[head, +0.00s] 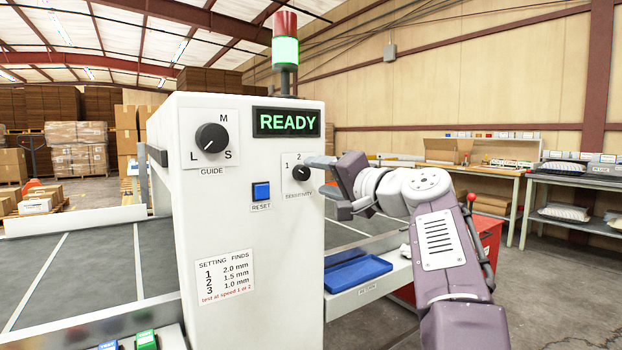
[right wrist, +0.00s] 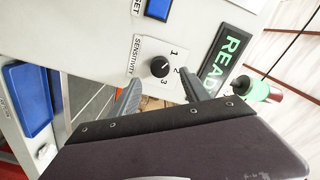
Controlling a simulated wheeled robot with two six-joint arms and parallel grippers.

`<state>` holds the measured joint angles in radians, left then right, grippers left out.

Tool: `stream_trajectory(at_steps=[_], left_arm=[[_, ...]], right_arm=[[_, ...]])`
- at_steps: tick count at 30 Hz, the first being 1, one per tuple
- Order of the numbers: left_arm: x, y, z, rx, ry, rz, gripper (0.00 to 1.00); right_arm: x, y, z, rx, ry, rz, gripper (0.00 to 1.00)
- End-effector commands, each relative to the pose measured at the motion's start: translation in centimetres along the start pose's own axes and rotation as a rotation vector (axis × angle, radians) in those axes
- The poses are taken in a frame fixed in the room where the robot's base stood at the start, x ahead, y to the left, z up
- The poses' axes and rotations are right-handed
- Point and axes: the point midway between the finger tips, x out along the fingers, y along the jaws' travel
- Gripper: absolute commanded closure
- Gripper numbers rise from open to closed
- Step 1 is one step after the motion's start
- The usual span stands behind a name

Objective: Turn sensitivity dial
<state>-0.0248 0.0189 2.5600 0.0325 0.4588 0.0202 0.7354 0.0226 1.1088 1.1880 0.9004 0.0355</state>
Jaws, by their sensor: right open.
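The sensitivity dial (head: 301,174) is a small black knob on the right side of the white machine's front panel, labelled SENSITIVITY. My right gripper (head: 326,186) is open and empty, just right of the dial in the head view. In the right wrist view its two fingers (right wrist: 160,88) stand apart on either side of the dial, and contact is not visible. My left gripper is not in view.
The white machine (head: 240,250) also carries a larger GUIDE dial (head: 211,138), a blue RESET button (head: 261,191), a lit READY display (head: 287,122) and a settings label (head: 225,277). A blue tray (head: 357,272) lies to the right, below my right arm. A conveyor belt (head: 80,265) runs at left.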

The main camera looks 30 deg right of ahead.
Motion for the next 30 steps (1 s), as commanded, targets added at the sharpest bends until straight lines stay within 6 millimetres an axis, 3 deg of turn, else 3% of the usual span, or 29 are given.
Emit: stream_trajectory(at_steps=[3,7,24,26,28,29,30], left_arm=[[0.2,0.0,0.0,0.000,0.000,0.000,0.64],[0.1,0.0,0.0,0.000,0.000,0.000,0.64],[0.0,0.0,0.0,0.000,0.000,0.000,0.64],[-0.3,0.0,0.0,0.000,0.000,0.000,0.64],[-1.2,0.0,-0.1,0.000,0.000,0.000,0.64],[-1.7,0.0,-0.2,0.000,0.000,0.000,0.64],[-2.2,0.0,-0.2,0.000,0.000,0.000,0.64]], right_arm=[[-2.4,0.1,-0.1,-0.001,0.004,0.003,0.45],[-3.9,0.1,-0.1,-0.001,0.002,0.002,0.45],[-4.0,-0.1,0.1,0.000,-0.006,-0.002,0.45],[-3.5,-1.1,1.0,0.000,-0.034,-0.019,0.45],[-1.9,-3.2,3.6,0.007,-0.115,-0.061,0.45],[-0.8,-3.8,5.5,0.026,-0.172,-0.074,0.45],[0.7,-3.3,8.6,0.060,-0.260,-0.062,0.45]])
